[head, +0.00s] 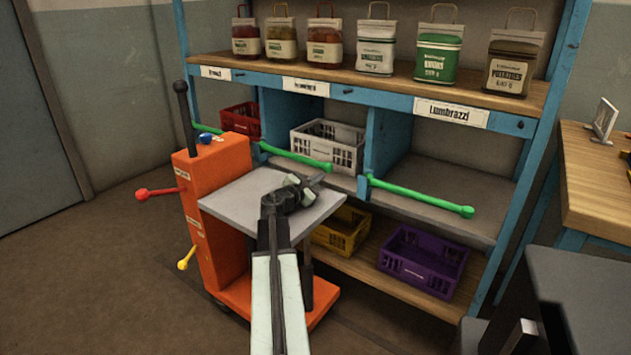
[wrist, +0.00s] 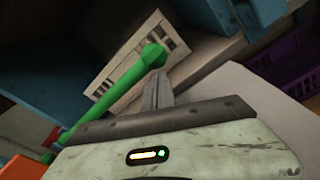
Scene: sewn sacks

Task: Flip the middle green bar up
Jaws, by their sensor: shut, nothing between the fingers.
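The middle green bar (head: 294,157) lies across the front of the middle bay, low before a white crate (head: 327,143). It slopes slightly down to a knob at its right end. In the wrist view the bar (wrist: 112,95) runs from lower left to its rounded knob near the top centre. My gripper (head: 318,179) is shut and empty, just below the bar's right end in the head view. In the wrist view the shut fingertips (wrist: 160,76) are close under the knob; I cannot tell whether they touch it.
A right green bar (head: 420,195) and a left green bar (head: 207,128) cross the neighbouring bays. An orange cart (head: 200,225) with a grey top (head: 235,203) stands under my arm. Yellow (head: 341,229) and purple (head: 423,262) crates sit on the lower shelf. Sacks line the upper shelf.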

